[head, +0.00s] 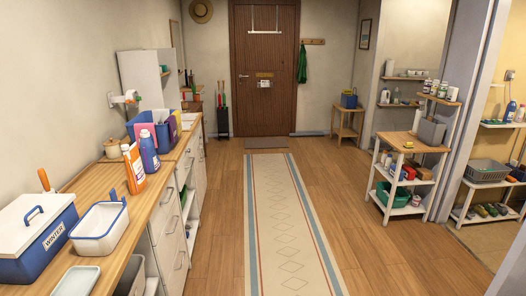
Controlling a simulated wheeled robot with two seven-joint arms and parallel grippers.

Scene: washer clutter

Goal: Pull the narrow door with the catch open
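No narrow door with a catch can be clearly made out. A dark brown wooden door (265,55) stands shut at the far end of the corridor, with a small handle at its left edge. A white cabinet (146,82) stands on the left side beyond the worktop; I cannot tell whether it has a catch. White drawer fronts (170,232) with bar handles run below the worktop on the left. Neither of my grippers is in view.
A wooden worktop (135,196) at left holds a blue WINTER box (36,242), a white basin (99,226) and bottles. A shelf unit (411,160) stands at right, near an opening to another room. The runner rug (285,220) down the middle is clear.

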